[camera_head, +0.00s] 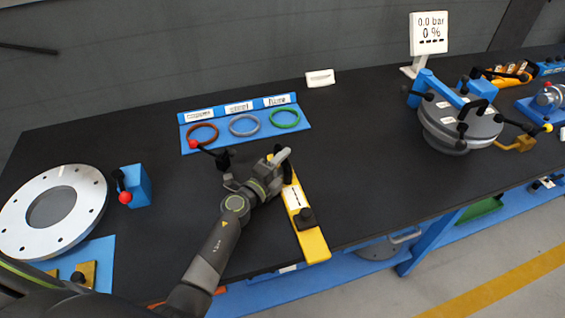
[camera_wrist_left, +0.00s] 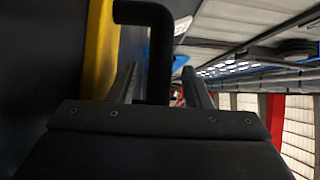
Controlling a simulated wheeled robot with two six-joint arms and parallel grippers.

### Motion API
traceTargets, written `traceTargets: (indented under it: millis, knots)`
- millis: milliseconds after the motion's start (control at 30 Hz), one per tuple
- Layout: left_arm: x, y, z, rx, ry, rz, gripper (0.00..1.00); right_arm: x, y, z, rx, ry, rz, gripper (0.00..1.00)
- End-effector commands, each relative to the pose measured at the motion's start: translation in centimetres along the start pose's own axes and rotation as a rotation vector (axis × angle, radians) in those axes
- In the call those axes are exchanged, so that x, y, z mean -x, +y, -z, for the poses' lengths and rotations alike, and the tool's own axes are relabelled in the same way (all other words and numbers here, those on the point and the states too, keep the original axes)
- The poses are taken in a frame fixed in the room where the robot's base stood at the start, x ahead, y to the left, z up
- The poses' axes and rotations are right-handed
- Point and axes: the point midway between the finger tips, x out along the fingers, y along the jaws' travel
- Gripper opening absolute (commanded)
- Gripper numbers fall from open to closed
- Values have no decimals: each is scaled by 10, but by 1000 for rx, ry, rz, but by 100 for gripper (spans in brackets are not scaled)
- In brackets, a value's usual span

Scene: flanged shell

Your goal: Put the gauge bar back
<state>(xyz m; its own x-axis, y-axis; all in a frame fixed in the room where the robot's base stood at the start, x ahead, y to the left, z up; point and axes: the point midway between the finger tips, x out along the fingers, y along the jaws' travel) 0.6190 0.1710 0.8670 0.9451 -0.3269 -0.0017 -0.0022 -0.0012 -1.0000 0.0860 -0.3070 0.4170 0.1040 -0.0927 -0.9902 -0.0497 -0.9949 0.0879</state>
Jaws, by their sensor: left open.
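The yellow gauge bar (camera_head: 312,238) lies on the dark bench top near its front edge, with a white label and a black knob on its near part. Its black handle (camera_head: 287,168) is at the far end, partly hidden by my left gripper (camera_head: 279,163). In the left wrist view the bar (camera_wrist_left: 98,45) is a yellow strip at left, and the black handle (camera_wrist_left: 157,55) reaches down between the two fingers of my left gripper (camera_wrist_left: 160,85). The fingers stand apart, with a gap visible on the right side of the handle. My right gripper is not in view.
A blue ring board (camera_head: 255,132) with three colored rings lies behind. A red-knobbed black lever (camera_head: 222,157) stands close to my left wrist. A white flange (camera_head: 80,212) and blue block (camera_head: 138,186) are at left, a lidded round vessel (camera_head: 440,122) at right. Bench between bar and vessel is clear.

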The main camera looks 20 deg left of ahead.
Motion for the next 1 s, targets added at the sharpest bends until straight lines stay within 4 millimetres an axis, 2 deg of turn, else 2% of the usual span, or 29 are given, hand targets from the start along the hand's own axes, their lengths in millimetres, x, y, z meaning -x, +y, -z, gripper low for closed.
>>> traceTargets:
  millis: [167, 400, 600, 800, 1000]
  knots:
    - [18, -2, -1, 0, -2, -2, 44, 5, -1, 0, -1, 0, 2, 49]
    - [68, -1, 0, 0, -1, -2, 44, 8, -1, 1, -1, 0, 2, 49]
    - [102, -1, 0, 0, 0, -1, 44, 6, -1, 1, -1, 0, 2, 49]
    - [118, -1, 0, 1, 0, 0, 44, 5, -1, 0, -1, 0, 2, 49]
    - [120, -2, 0, 1, 1, 1, 44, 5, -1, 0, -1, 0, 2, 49]
